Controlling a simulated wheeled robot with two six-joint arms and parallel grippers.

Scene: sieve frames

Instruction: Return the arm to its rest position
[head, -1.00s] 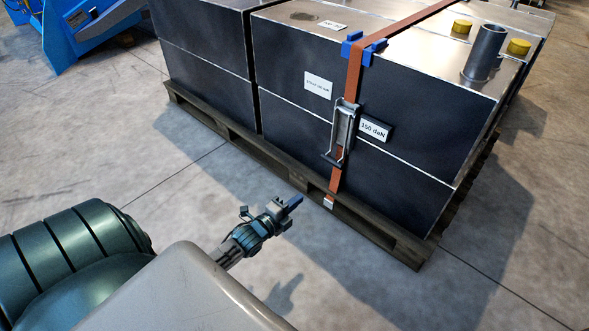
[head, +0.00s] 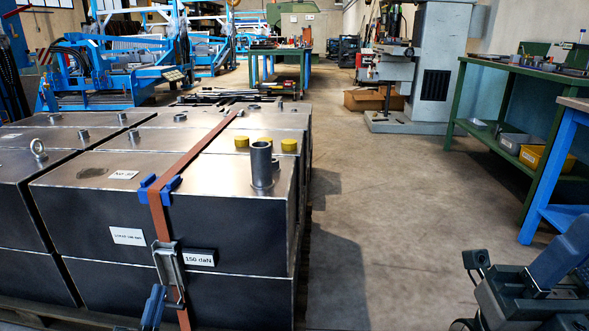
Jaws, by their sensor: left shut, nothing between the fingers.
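My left gripper (head: 153,305) shows at the bottom edge, left of centre, with its narrow blue-grey fingers pointing up and shut with nothing between them. Most of its body and its arm are below the frame. In the picture it stands just left of the ratchet buckle (head: 169,265); whether it touches is unclear. My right gripper (head: 535,285) seems to be the large dark shape with a blue-grey block in the lower right corner. It is cut off by the frame, so its jaws cannot be read.
Dark metal blocks (head: 110,207) fill the left, tied by an orange strap (head: 190,155) with blue corner guards. A grey tube (head: 262,163) and yellow caps stand on top. Green bench (head: 490,120) and blue bench (head: 552,190) stand right. The floor between (head: 390,220) is clear.

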